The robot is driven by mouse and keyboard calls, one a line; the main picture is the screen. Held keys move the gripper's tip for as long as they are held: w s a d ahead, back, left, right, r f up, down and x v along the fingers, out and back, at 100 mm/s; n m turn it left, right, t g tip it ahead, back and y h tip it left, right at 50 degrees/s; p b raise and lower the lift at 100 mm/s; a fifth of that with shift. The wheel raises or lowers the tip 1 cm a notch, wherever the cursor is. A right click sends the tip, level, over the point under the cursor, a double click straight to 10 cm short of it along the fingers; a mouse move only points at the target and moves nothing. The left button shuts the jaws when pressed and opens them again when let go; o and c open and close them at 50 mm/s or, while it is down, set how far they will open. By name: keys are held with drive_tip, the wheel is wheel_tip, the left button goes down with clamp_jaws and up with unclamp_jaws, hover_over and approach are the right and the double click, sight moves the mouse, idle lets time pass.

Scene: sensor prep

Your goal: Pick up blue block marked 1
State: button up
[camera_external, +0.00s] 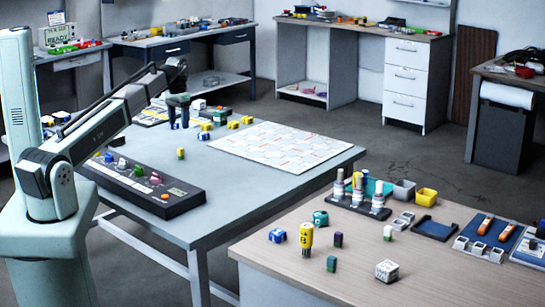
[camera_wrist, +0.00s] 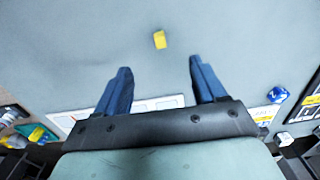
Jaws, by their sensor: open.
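My gripper (camera_external: 178,124) hangs over the grey table on its left side, fingers pointing down. In the wrist view my gripper (camera_wrist: 160,68) has its two blue fingers wide apart with nothing between them. A blue block with a white mark (camera_wrist: 277,95) lies at the right of the wrist view; the mark is too blurred to read. Blue-and-white blocks (camera_external: 203,135) stand just right of my gripper in the external view. Another blue block (camera_external: 277,236) lies on the wooden table. I cannot tell which block bears a 1.
A small yellow block (camera_wrist: 160,39) lies beyond the fingertips. Several yellow blocks (camera_external: 233,124) stand near a white patterned sheet (camera_external: 290,145). A dark control panel (camera_external: 140,182) lies along the table's near edge. Bare grey tabletop (camera_external: 235,185) lies between panel and sheet.

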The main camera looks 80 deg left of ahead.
drive_tip(key=w+d+m, duration=0.3)
drive_tip(key=w+d, duration=0.7)
drive_tip(key=w, duration=0.3)
drive_tip(key=m, duration=0.6)
hover_over(277, 232)
wheel_tip(277, 232, down, 3)
drive_tip(key=f+n, duration=0.2)
drive_tip(key=n, duration=0.1)
drive_tip(key=f+n, duration=0.3)
drive_tip(key=a+f+n, duration=0.1)
drive_tip(key=f+n, duration=0.2)
drive_tip(key=shift+s+f, duration=0.15)
drive_tip(key=shift+f, duration=0.1)
drive_tip(key=shift+d+f, duration=0.2)
drive_tip(key=shift+f, duration=1.1)
drive_tip(key=shift+d+f, duration=0.2)
drive_tip(key=shift+f, duration=1.1)
drive_tip(key=shift+c, duration=0.4)
